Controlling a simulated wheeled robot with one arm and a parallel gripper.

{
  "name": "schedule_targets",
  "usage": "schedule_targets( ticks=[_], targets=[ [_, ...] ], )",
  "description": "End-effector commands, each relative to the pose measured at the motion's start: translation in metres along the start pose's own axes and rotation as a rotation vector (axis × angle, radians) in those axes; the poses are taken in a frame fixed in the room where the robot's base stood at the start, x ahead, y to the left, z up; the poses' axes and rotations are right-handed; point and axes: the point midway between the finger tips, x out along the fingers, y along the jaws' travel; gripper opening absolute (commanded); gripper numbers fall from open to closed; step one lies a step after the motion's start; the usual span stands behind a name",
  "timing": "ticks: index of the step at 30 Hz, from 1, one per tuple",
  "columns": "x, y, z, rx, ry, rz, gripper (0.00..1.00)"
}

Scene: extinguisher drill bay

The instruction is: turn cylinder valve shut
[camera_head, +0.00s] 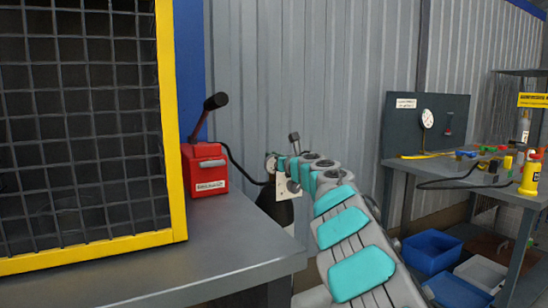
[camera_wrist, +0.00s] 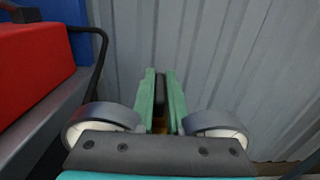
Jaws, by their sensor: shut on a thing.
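A dark gas cylinder (camera_head: 272,205) with a pale lower band stands behind the end of the grey bench, partly hidden by my arm. At its top are a round gauge (camera_head: 270,162) and a black hose. My gripper (camera_head: 288,168) is at the cylinder's top, its green fingers close together. In the wrist view the fingers are shut on a narrow black valve handle (camera_wrist: 160,90), with a brassy part (camera_wrist: 159,126) below it. A dark upright piece (camera_head: 294,141) shows above the fingers in the head view. Much of the valve is hidden by the gripper.
A red hand pump box (camera_head: 205,170) with a black-tipped lever stands on the grey bench (camera_head: 180,268), beside a yellow-framed mesh cage (camera_head: 176,120). A corrugated wall (camera_head: 330,80) is behind. Another bench with a gauge board (camera_head: 455,125) stands right, blue bins (camera_head: 430,250) below.

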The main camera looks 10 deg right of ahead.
Motion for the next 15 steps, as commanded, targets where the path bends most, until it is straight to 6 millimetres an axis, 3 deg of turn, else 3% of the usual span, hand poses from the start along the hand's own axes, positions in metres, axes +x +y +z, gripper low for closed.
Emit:
schedule_targets(
  ticks=[15],
  targets=[
    [-0.0006,0.0012,0.0009,-0.005,0.0,-0.089,0.0]
  ],
)
